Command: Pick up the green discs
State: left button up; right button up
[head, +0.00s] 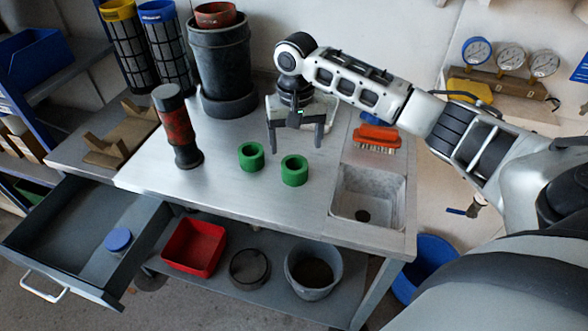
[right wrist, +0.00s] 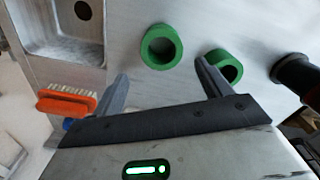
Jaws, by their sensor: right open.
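Two green discs, shaped like short thick rings with open centres, stand apart on the metal worktop. In the head view the left green disc (head: 251,167) is slightly farther back than the right green disc (head: 294,181). In the right wrist view the right disc (right wrist: 148,58) is ahead of the jaws, and the left disc (right wrist: 222,53) is partly behind one finger. My right gripper (head: 297,148) is open and empty, pointing down behind and above the discs; its two fingers also show in the right wrist view (right wrist: 163,78). My left gripper is not in view.
A sink (head: 367,183) and an orange brush (head: 377,138) are at the right. A dark red and black cylinder (head: 177,125) stands left of the discs. A black bucket (head: 220,65) stands behind. An open drawer (head: 60,245) juts out front left. The worktop before the discs is clear.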

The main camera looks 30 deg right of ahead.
aim_at(294, 162)
jog(key=shift+a+f, duration=0.2)
jog(key=shift+f, duration=3.25)
jog(key=c, duration=1.1)
